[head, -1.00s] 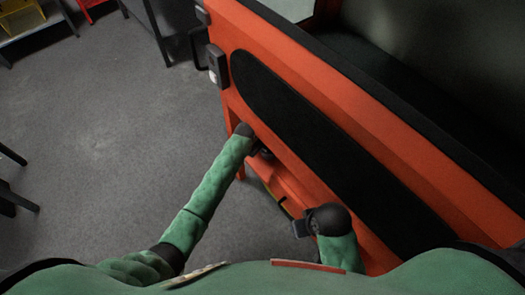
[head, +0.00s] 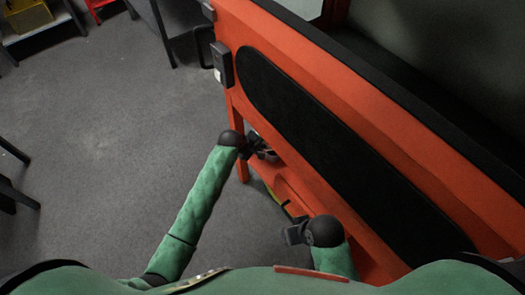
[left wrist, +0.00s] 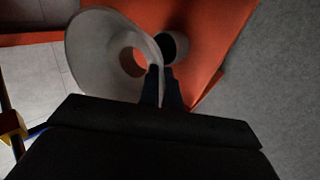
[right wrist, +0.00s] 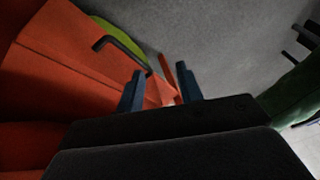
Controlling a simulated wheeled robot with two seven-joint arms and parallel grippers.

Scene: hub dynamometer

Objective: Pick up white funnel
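The white funnel (left wrist: 100,50) fills the upper left of the left wrist view, with its wide mouth tilted toward the camera. Orange shows through its round hole. My left gripper (left wrist: 160,70) has its fingers close together, with the funnel's thin wall between them. In the head view the left gripper (head: 268,150) is at the orange bench's lower shelf, under the front panel; the funnel is hard to make out there. My right gripper (right wrist: 160,75) is open and empty in the right wrist view; in the head view it shows (head: 293,233) beside the bench.
A dark grey cup-like cylinder (left wrist: 175,46) stands right beside the funnel on the orange surface. The orange bench (head: 235,100) with a black panel (head: 310,120) overhangs the left gripper. A curved green item (right wrist: 122,40) and a black handle (right wrist: 110,42) lie near the right gripper.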

